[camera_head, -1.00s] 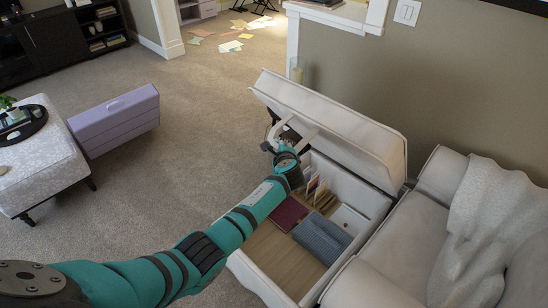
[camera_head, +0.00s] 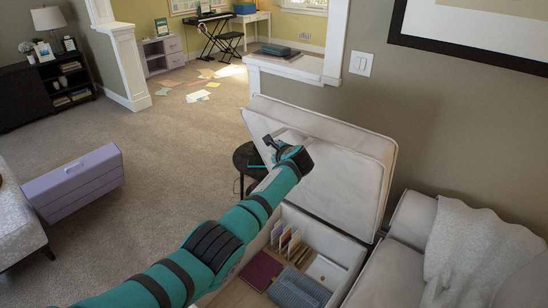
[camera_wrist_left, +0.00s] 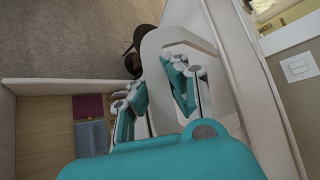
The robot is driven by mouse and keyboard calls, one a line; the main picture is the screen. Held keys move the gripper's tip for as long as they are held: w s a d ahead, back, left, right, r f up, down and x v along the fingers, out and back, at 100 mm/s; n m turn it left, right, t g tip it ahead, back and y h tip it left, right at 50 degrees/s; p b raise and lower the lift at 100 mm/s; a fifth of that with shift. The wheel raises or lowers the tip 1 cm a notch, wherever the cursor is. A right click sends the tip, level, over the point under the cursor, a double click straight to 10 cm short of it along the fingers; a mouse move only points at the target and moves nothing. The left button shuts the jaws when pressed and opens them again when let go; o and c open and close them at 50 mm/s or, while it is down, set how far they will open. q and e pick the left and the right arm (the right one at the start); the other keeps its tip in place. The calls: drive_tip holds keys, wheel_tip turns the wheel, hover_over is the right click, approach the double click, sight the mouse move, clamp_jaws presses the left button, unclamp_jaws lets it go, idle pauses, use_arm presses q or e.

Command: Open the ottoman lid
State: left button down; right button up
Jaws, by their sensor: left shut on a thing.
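The ottoman lid (camera_head: 345,170) is a pale upholstered panel, raised steeply on the far side of the ottoman box (camera_head: 318,238). In the head view my left gripper (camera_head: 272,150) is at the lid's left part, on its underside. In the left wrist view the gripper's fingers (camera_wrist_left: 160,85) are shut on a pale part of the lid (camera_wrist_left: 225,75); the exact contact is partly hidden. Inside the open box are a maroon book (camera_head: 261,271), a grey-blue folded item (camera_head: 298,290) and upright cards (camera_head: 288,241). My right gripper is not in view.
A pale sofa with a throw (camera_head: 480,250) adjoins the box on the right. The wall (camera_head: 430,130) rises behind the lid. A small dark round table (camera_head: 246,160) stands just beyond the gripper.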

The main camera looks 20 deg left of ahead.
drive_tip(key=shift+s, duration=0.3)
use_arm(q)
drive_tip(key=c, duration=1.4)
unclamp_jaws()
drive_tip(key=shift+r, duration=0.1)
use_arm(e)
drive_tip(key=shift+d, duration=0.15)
use_arm(q)
drive_tip(key=v, duration=1.2)
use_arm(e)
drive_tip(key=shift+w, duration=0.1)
